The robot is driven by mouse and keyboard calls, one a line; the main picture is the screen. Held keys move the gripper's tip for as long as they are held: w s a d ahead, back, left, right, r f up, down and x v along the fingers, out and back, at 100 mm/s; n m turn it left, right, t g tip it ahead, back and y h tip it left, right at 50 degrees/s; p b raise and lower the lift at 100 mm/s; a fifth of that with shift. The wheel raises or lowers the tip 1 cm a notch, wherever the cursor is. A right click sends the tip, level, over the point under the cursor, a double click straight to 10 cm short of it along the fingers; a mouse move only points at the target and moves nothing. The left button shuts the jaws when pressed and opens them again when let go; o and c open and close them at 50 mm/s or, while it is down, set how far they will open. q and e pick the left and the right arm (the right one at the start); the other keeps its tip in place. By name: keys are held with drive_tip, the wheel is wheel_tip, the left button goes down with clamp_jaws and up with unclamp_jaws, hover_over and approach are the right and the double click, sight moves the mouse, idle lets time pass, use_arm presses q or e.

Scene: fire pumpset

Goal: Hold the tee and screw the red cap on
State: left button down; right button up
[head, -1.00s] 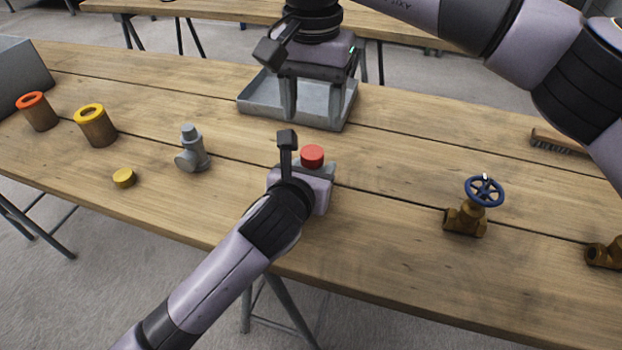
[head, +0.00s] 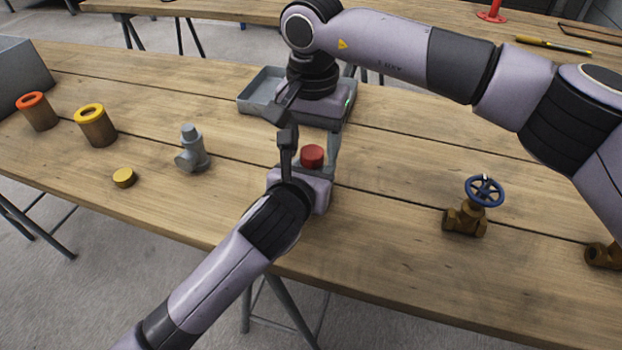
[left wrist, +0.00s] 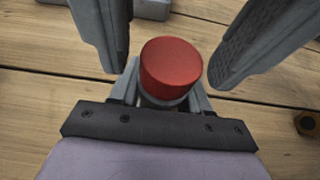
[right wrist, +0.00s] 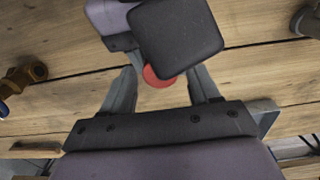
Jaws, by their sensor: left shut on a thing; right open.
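The red cap (head: 312,156) sits upright on top of the grey tee (left wrist: 160,101), which is mostly hidden under it. My left gripper (head: 313,174) is shut on the tee and holds it from the front, near the table's front edge. My right gripper (head: 313,148) points down over the cap. In the left wrist view its open fingers stand on either side of the red cap (left wrist: 171,66), with gaps showing. In the right wrist view the cap (right wrist: 156,79) is partly hidden by a dark block on my left arm.
A grey fitting (head: 192,152) and a yellow cap (head: 123,178) stand left. Orange-topped (head: 40,115) and yellow-topped (head: 97,128) cylinders are farther left. A brass valve with blue wheel (head: 466,217) is right. A metal tray (head: 255,95) lies behind my right gripper.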

drive_tip(key=shift+f, duration=0.25)
drive_tip(key=c, duration=1.1)
drive_tip(key=shift+o, duration=0.2)
drive_tip(key=m, duration=0.6)
drive_tip(key=shift+m, duration=0.3)
drive_tip(key=o, duration=1.2)
drive_tip(key=shift+c, duration=0.2)
drive_tip(key=shift+r, duration=0.1)
